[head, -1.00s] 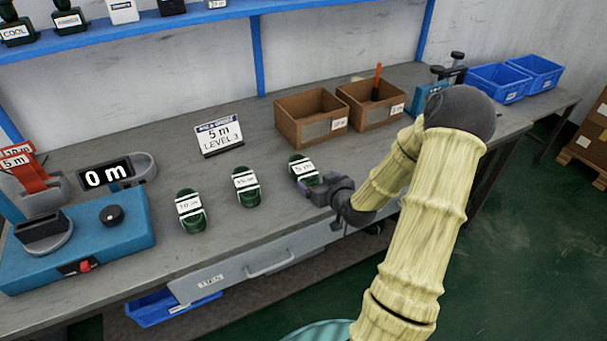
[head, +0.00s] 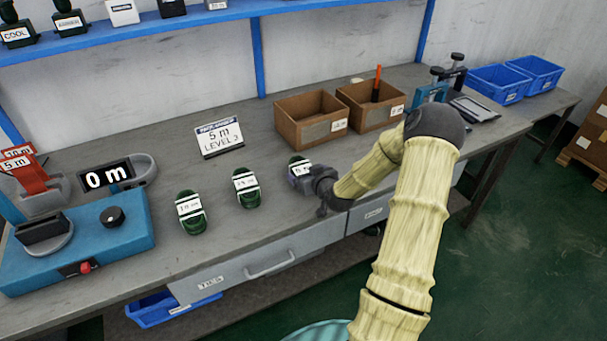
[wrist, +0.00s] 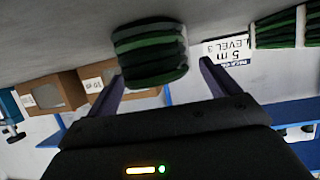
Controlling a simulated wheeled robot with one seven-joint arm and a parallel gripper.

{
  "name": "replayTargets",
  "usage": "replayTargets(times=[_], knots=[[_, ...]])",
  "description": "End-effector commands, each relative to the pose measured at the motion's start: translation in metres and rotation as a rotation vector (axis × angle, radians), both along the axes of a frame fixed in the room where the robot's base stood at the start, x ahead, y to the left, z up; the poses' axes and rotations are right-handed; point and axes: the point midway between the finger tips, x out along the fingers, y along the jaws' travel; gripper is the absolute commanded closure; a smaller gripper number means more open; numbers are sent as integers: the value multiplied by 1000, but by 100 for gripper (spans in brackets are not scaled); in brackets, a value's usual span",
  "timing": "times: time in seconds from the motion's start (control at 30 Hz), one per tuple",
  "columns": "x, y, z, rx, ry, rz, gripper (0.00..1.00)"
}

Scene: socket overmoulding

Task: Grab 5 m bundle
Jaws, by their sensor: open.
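Three dark green cable bundles with white labels stand in a row on the grey bench. The right-hand bundle (head: 299,164) is the one at my gripper (head: 302,183); its label is partly covered and too small to read surely. In the wrist view this green banded bundle (wrist: 150,50) lies ahead of my open gripper (wrist: 160,78), with its near end between the two fingertips. A gap shows beside each finger. The middle bundle (head: 246,187) and left bundle (head: 191,212) stand apart to the left.
A "5 m LEVEL 3" sign (head: 220,138) stands behind the bundles. Two brown bins (head: 311,130) stand behind right. A blue machine (head: 80,250) and a "0 m" display (head: 107,178) are at left. Blue crates (head: 498,83) sit at the far right.

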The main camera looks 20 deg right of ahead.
Motion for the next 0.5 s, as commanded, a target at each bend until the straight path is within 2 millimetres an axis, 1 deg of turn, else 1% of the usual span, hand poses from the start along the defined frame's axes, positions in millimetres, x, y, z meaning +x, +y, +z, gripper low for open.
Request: replayTargets(times=[0.1, 0.5], knots=[[7, 0, -3, 1, -1, 0, 13], [7, 0, -3, 0, 0, 0, 13]])
